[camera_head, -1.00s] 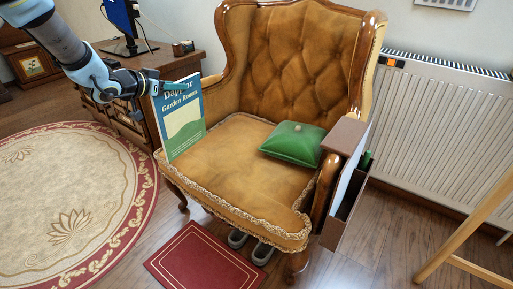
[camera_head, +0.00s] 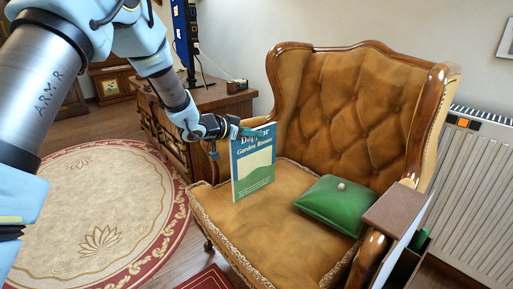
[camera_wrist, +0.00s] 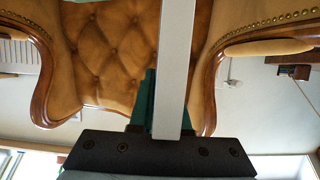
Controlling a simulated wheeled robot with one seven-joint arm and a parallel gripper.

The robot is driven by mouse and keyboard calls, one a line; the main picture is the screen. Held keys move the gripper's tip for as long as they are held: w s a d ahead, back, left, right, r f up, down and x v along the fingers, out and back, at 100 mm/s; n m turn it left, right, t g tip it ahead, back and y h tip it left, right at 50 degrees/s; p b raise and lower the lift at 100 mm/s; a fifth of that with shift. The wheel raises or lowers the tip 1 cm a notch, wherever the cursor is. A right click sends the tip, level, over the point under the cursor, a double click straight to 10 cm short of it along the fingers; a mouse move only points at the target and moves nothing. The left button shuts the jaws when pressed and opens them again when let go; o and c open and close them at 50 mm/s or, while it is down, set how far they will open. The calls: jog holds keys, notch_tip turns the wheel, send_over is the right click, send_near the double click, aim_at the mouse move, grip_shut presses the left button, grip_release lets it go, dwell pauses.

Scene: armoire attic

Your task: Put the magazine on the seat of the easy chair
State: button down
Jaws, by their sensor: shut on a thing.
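The magazine (camera_head: 253,168), with a teal and pale green cover reading "Garden Rooms", is held upright by its top edge in my gripper (camera_head: 250,131). In the head view it stands over the left part of the seat (camera_head: 268,222) of the tan easy chair (camera_head: 354,110). Its lower edge is at or close to the seat; I cannot tell if it touches. In the wrist view the magazine (camera_wrist: 176,70) is seen edge-on as a pale strip between the fingers, with the tufted chair back behind it.
A green cushion (camera_head: 333,204) lies on the right of the seat. A brown holder (camera_head: 398,211) hangs over the right armrest. A wooden desk (camera_head: 210,98) with a monitor stands behind left, and a radiator (camera_head: 474,170) is at right. The seat's front middle is bare.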

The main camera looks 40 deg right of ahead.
aim_at(252, 159)
jog(key=shift+f+b, duration=0.3)
jog(key=shift+f, duration=1.5)
jog(key=c, duration=0.9)
grip_release()
